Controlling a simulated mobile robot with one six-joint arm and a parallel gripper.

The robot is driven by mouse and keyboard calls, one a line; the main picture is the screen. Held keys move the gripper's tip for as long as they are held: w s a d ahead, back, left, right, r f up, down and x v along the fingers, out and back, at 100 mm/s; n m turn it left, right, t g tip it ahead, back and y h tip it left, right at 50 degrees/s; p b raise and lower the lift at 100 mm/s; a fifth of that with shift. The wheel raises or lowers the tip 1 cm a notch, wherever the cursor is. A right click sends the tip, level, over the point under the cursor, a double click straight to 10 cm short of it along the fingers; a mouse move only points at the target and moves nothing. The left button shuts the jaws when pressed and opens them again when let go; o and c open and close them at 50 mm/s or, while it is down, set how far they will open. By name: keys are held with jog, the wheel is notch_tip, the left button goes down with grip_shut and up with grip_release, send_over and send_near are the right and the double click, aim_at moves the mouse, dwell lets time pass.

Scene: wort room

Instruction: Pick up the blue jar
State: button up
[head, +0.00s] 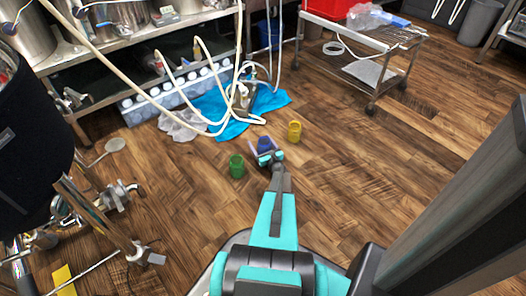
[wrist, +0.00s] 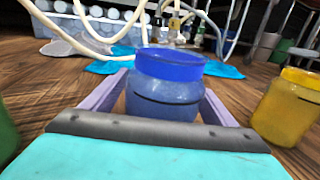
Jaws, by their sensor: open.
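The blue jar (head: 264,143) stands on the wooden floor in the head view, partly hidden by my gripper. In the wrist view the blue jar (wrist: 165,85) is upright and large in the middle. My gripper (head: 266,158) is open, its fingers on either side of the jar in the wrist view (wrist: 164,92). I cannot tell whether the fingers touch it. The jar's lower part is hidden behind the gripper body.
A green jar (head: 236,166) stands to the left and a yellow jar (head: 294,131) to the right. Pale hoses (head: 203,121) and a blue cloth (head: 208,103) lie behind. A wheeled cart (head: 372,80) stands back right. Floor at right (head: 380,150) is clear.

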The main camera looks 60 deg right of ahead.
aim_at(262, 139)
jog(key=c, duration=1.3)
jog(key=shift+r, duration=0.1)
jog(key=shift+r+p, duration=0.35)
jog(key=shift+r, duration=0.15)
notch_tip(262, 139, up, 3)
jog(key=shift+s+a+p, duration=0.15)
jog(key=shift+p, duration=0.7)
jog(key=p+v, duration=0.1)
jog(key=v, duration=0.4)
jog(key=p+v, duration=0.1)
jog(key=v, duration=0.4)
jog(key=p+v, duration=0.1)
jog(key=v, duration=0.4)
jog(key=shift+s+a+r+p, duration=0.15)
jog(key=shift+a+r+p, duration=0.2)
jog(key=shift+p, duration=0.05)
